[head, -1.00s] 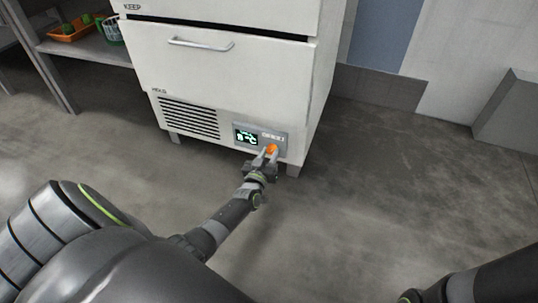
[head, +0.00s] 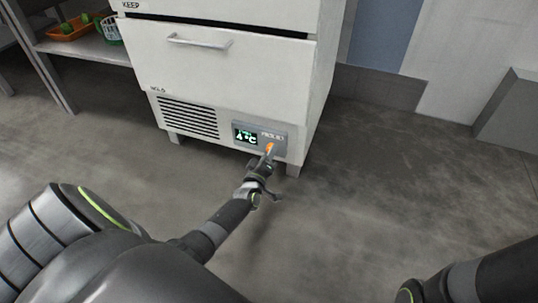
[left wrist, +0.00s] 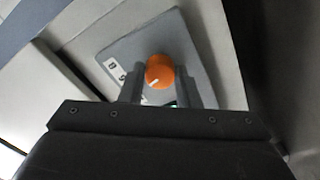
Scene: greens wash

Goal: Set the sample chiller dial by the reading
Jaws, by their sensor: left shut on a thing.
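The sample chiller (head: 225,78) is a white cabinet with a grey control panel low on its front. The panel's display (head: 245,136) reads 4 °C in green. The orange dial (head: 269,146) is right of the display; it also shows in the left wrist view (left wrist: 159,66) with a white pointer mark. My left gripper (head: 268,155) is shut on the dial, one finger on each side, and is rolled over. In the left wrist view my gripper (left wrist: 160,92) hides much of the panel. Only part of my right arm shows at the lower right; its gripper is out of view.
A drawer handle (head: 200,42) and vent slots (head: 189,117) are on the chiller front. A shelf at the upper left holds an orange tray (head: 66,33) and a green-and-white basket (head: 111,31). The floor (head: 400,200) in front and to the right is clear.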

